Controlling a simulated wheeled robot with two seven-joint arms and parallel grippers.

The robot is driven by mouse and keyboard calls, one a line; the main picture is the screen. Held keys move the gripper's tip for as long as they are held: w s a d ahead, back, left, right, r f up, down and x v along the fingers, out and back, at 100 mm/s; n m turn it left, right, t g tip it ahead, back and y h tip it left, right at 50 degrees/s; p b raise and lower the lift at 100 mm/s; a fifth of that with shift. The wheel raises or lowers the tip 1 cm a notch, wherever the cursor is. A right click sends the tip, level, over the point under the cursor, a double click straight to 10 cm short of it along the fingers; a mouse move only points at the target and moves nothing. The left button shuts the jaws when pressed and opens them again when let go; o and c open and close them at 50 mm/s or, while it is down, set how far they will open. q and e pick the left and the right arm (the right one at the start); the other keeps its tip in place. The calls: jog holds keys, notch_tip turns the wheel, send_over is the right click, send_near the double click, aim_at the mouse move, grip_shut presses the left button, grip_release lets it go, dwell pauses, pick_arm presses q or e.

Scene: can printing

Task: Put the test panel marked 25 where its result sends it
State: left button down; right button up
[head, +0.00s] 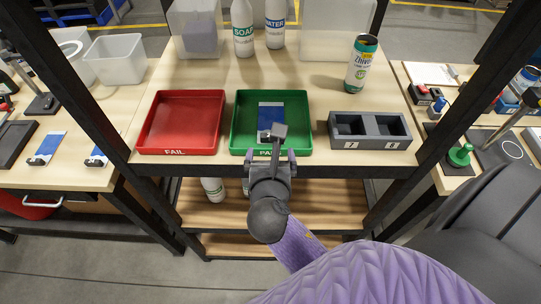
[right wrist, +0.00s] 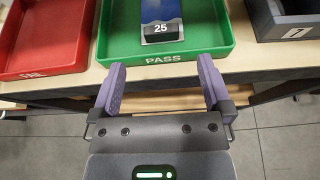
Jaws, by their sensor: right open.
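The test panel marked 25 (right wrist: 161,28) lies in the green PASS tray (right wrist: 118,46). It is a blue panel with a dark label at its near end. In the head view the blue panel (head: 271,110) lies in the middle of the green tray (head: 240,125), its near end partly covered by my right arm. The red FAIL tray (head: 160,120) stands to the left and shows no panel in it. My right gripper (right wrist: 162,75) is open and empty, just in front of the green tray's near wall and apart from the panel. My left gripper is not in view.
A grey two-compartment holder (head: 370,143) stands right of the green tray. A Zhivo can (head: 361,65) stands behind it. Bottles and clear bins line the back. Two more panels (head: 48,146) lie on the left table. Dark frame posts flank the bench.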

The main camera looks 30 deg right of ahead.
jog(key=s+a+f+m+g+y, duration=0.2)
jog(key=s+f+m, duration=0.2)
jog(key=f, duration=0.6)
jog(key=s+a+f+m+g+y, duration=0.3)
jog(key=s+f+m, duration=0.15)
jog(key=f, duration=0.55)
jog(key=s+d+f+m+g+y, duration=0.1)
jog(key=s+d+f+m+g, duration=0.15)
jog(key=s+f+m, duration=0.6)
jog(key=s+d+f+m+g+y, duration=0.1)
jog(key=s+d+f+m+g, duration=0.3)
jog(key=s+m, duration=0.75)
pick_arm(q)
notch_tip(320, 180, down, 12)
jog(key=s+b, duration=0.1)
jog(key=b, duration=1.1)
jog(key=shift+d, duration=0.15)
pick_arm(e)
notch_tip(320, 180, down, 14)
jog(key=s+a+n, duration=0.1)
jog(key=s+a, duration=0.1)
jog(key=shift+r+t, duration=0.25)
jog(key=shift+t, duration=0.1)
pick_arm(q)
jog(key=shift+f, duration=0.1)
